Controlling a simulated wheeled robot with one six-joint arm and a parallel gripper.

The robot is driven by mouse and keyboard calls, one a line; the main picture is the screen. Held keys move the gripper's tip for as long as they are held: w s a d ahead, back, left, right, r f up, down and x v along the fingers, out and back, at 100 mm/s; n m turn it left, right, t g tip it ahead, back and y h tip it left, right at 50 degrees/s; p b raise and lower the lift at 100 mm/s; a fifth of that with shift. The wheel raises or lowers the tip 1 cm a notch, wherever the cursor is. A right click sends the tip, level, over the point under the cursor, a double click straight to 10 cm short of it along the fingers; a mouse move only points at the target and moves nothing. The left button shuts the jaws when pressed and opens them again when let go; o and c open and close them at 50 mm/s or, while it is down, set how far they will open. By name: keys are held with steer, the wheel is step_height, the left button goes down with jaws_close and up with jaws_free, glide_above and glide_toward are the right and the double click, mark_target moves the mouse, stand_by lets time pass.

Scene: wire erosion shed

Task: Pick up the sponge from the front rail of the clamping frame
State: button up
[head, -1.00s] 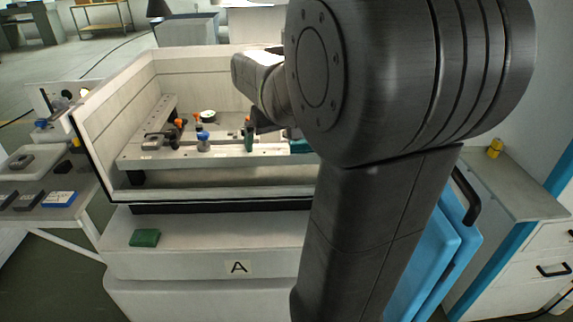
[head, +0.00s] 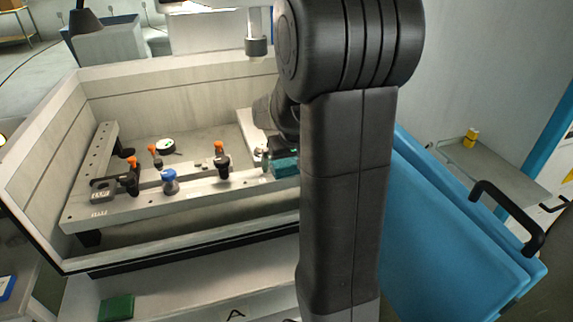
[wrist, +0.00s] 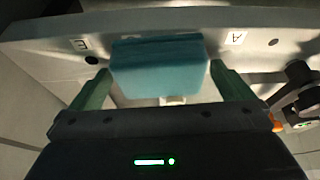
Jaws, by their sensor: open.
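The sponge (head: 286,167) is a teal block on the front rail (head: 200,191) of the clamping frame, partly hidden by my arm in the head view. In the wrist view the sponge (wrist: 160,72) lies against the pale rail (wrist: 270,22), between two letter labels. My gripper (wrist: 160,66) is open, with one green finger on each side of the sponge. Small gaps show between the fingers and the sponge's ends. In the head view only a bit of green finger shows at the sponge's left end.
Orange-topped clamps (head: 222,160) and a blue-topped piece (head: 169,182) stand along the rail, left of the sponge. A dark clamp (wrist: 300,85) is close to the right finger in the wrist view. A green block (head: 116,307) lies on the ledge below. Blue panels (head: 440,230) stand at right.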

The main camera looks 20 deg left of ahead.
steer(key=c, duration=1)
